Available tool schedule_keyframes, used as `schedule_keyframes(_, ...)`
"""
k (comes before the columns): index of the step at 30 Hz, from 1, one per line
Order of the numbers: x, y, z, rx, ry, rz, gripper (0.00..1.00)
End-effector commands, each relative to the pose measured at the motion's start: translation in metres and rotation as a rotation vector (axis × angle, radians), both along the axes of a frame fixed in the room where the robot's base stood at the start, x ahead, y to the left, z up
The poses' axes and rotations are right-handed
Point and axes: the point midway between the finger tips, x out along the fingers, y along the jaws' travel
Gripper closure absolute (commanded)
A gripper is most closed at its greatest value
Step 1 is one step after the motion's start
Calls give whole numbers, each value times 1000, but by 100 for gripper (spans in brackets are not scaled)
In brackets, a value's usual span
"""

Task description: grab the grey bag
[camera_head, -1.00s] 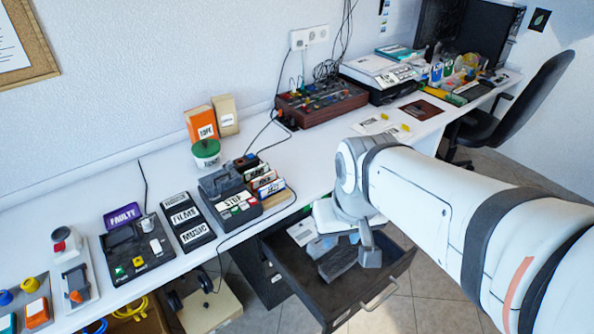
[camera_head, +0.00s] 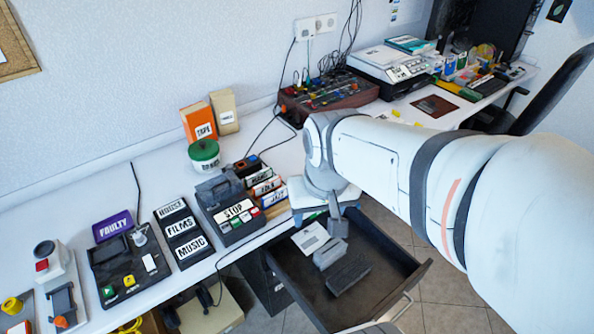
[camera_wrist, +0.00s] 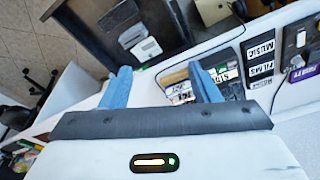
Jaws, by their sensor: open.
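I see no thing that is plainly a bag. The open dark drawer (camera_head: 395,262) under the desk holds a dark grey piece (camera_head: 348,275), a lighter grey piece (camera_head: 330,252) and a white labelled item (camera_head: 310,238); I cannot tell which, if any, is the grey bag. In the wrist view the dark grey piece (camera_wrist: 118,15) and the lighter one (camera_wrist: 132,36) lie in the drawer, beyond the fingertips. My gripper (camera_head: 337,226) is above the drawer's desk-side edge. Its two blue-grey fingers (camera_wrist: 160,68) are apart, with nothing held between them.
The white desk (camera_head: 80,205) runs behind the drawer. A STOP-labelled device (camera_head: 232,214) and upright labelled cases (camera_head: 268,187) stand near its edge, left of my gripper. A black chair (camera_head: 555,95) is at the right. Tiled floor is free right of the drawer.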

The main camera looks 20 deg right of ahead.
Motion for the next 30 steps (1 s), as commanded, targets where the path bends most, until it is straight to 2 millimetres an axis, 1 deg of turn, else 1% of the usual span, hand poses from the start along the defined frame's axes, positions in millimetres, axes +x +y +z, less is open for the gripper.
schedule_keyframes(1, 11, -1, -29, 8, 15, -45, 40)
schedule_keyframes(2, 18, -4, -41, 13, 23, -81, 37)
schedule_keyframes(5, 45, -18, -86, 34, 50, -229, 29)
schedule_keyframes(6, 57, -24, -105, 43, 60, -292, 26)
schedule_keyframes(7, 65, -29, -118, 48, 67, -339, 25)
schedule_keyframes(9, 82, -41, -148, 61, 84, -440, 25)
schedule_keyframes(11, 96, -50, -173, 70, 96, -520, 25)
schedule_keyframes(12, 104, -57, -189, 76, 103, -572, 25)
schedule_keyframes(14, 116, -66, -214, 84, 114, -645, 25)
schedule_keyframes(15, 123, -73, -231, 89, 122, -696, 25)
schedule_keyframes(17, 134, -83, -258, 96, 134, -769, 25)
schedule_keyframes(18, 140, -90, -276, 100, 140, -818, 25)
schedule_keyframes(21, 154, -106, -316, 109, 156, -928, 25)
schedule_keyframes(24, 164, -120, -349, 116, 167, -1018, 25)
schedule_keyframes(25, 166, -123, -356, 118, 169, -1041, 25)
schedule_keyframes(27, 170, -129, -371, 121, 175, -1082, 25)
schedule_keyframes(30, 174, -135, -383, 124, 178, -1121, 25)
